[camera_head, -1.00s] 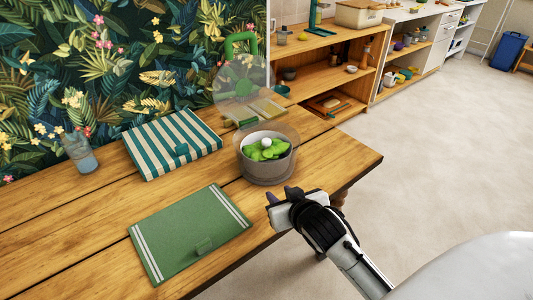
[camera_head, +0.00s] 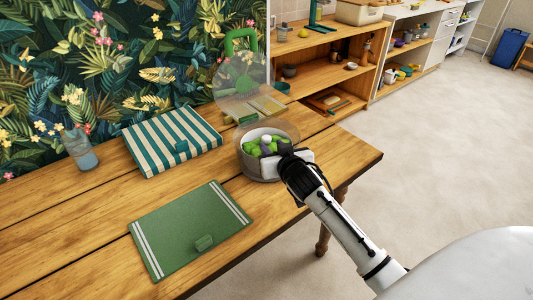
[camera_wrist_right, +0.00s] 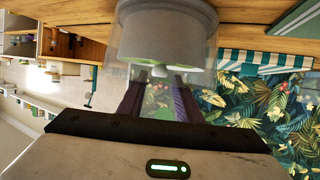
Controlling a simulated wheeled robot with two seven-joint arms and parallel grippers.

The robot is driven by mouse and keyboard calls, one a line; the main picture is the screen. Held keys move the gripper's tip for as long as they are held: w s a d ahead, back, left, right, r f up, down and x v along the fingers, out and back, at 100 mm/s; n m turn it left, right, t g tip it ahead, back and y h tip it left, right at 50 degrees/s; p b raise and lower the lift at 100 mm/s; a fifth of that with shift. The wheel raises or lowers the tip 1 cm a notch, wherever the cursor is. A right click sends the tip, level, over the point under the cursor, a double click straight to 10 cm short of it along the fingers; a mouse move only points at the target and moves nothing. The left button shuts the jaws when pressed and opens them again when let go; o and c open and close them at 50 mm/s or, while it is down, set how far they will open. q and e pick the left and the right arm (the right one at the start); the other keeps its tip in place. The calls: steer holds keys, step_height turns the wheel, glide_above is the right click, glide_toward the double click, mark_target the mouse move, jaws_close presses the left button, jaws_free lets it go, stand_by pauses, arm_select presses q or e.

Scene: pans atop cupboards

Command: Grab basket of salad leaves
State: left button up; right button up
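The basket of salad leaves (camera_head: 249,138) is a pale round basket inside a clear bowl (camera_head: 258,174), near the table's right end. Green leaves (camera_head: 252,149) and a small pale knob show inside it. My right gripper (camera_head: 275,147) is at the bowl's right rim, its hand covering part of the basket and its fingertips mostly hidden in the head view. In the right wrist view the basket (camera_wrist_right: 168,30) is upside down ahead, and the two dark fingers of my right gripper (camera_wrist_right: 159,98) are apart, with the clear bowl wall around them. My left gripper is not in view.
A clear lid with a green handle (camera_head: 240,42) stands behind the bowl. A glass bottle (camera_head: 79,149) stands at the left. Open floor lies to the right.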

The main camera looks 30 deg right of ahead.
mark_target(268, 141)
steer(key=shift+x, duration=2.65)
jaws_close()
